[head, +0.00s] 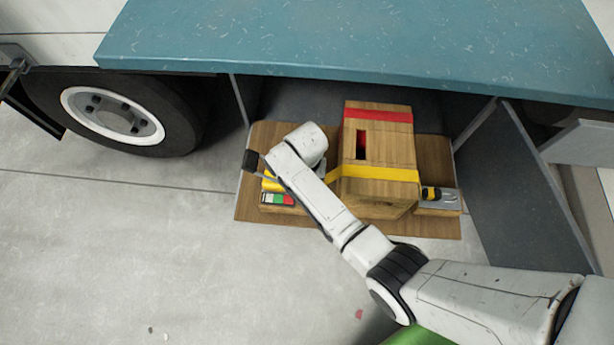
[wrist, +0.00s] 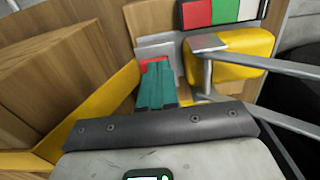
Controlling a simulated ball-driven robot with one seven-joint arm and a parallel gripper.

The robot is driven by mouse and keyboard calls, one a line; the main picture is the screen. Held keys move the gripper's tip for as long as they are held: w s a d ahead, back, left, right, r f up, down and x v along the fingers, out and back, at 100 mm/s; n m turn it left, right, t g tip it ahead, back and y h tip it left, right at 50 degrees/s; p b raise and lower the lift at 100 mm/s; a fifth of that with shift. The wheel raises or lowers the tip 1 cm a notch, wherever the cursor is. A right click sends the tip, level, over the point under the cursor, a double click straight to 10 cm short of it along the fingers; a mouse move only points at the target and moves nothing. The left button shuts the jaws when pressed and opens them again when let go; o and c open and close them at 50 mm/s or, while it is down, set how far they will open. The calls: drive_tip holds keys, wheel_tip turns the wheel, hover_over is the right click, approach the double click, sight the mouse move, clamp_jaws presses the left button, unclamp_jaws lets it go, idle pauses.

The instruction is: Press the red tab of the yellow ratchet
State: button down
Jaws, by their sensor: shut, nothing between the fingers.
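The yellow ratchet (wrist: 240,50) sits at the upper right of the wrist view, with a metal plate and rod on it. In the head view the ratchet (head: 271,184) shows only partly beside my arm. The red tab (wrist: 152,64) shows as a small red patch left of the ratchet's yellow body, partly covered by my fingertips. My gripper (wrist: 157,78) is shut and empty, its teal fingers pointing at the red tab. I cannot tell whether they touch it. In the head view my arm hides the fingertips.
A wooden box (head: 385,145) with yellow and red bands stands right of my gripper on a wooden board (head: 440,225). A red, green and white strip (head: 278,199) lies by the ratchet. A teal deck (head: 360,40) overhangs; an open door (head: 520,185) stands right.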

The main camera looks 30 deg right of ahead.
drive_tip(key=shift+s+r+p, duration=0.15)
drive_tip(key=shift+r+p, duration=0.35)
drive_tip(key=shift+p, duration=0.15)
wheel_tip(320, 180, up, 13)
drive_tip(key=p, duration=0.4)
idle(0.4)
drive_tip(key=s+d+r+n, duration=0.2)
drive_tip(key=s, duration=0.6)
drive_tip(key=s+d+r+n, duration=0.2)
drive_tip(key=s, duration=0.5)
drive_tip(key=s+d+r+n+t, duration=0.1)
drive_tip(key=s+d+r+n, duration=0.1)
drive_tip(key=s, duration=0.6)
drive_tip(key=shift+s+d+n, duration=0.35)
drive_tip(key=shift+d+n, duration=0.15)
drive_tip(key=shift+d, duration=0.1)
